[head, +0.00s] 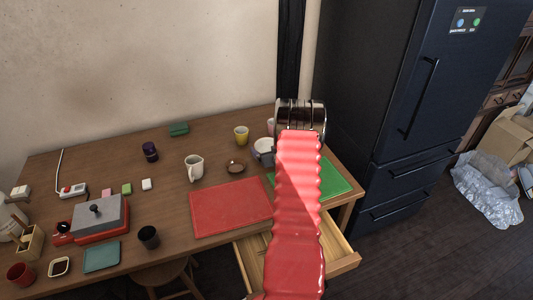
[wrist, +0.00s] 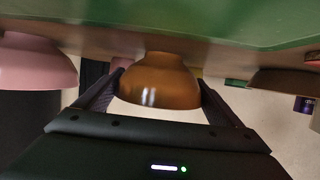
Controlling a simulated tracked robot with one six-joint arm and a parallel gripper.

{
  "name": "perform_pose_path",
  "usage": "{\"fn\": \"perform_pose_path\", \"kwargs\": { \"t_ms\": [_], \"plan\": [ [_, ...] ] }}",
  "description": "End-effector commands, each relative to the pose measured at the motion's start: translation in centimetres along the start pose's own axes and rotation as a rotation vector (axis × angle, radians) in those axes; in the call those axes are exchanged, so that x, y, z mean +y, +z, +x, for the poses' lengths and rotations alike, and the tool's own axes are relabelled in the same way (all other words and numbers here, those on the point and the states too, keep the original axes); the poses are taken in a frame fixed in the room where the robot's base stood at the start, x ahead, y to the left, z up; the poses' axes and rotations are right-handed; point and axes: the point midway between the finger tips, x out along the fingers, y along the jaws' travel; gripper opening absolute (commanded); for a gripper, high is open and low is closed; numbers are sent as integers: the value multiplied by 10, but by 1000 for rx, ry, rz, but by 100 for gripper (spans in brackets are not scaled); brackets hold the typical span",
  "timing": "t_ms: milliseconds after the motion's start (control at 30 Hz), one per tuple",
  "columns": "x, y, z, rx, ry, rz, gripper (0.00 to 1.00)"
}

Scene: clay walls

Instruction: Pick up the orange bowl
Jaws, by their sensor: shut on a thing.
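The orange bowl (wrist: 158,82) is in the middle of the wrist view, which shows the scene upside down. My gripper (wrist: 160,88) has one dark finger on each side of the bowl and is shut on it. The bowl's narrow base points toward the tabletop; I cannot tell if it is clear of the surface. In the head view my red arm hides the gripper and the orange bowl.
A green mat (head: 329,178) lies beside my arm on the wooden table. A pink bowl (wrist: 35,65) and a brown bowl (wrist: 285,82) flank the orange one. A white mug (head: 194,167) and a red mat (head: 231,206) are left. An open drawer (head: 340,252) juts from the front.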

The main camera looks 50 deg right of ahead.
Motion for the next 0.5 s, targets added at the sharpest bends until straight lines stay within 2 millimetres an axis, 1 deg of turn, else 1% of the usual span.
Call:
{"fn": "perform_pose_path", "kwargs": {
  "t_ms": [333, 500],
  "plan": [
    [0, -2, 0, 1, 0, -1, 62],
    [0, -11, -4, 2, 0, -2, 62]
  ]
}}
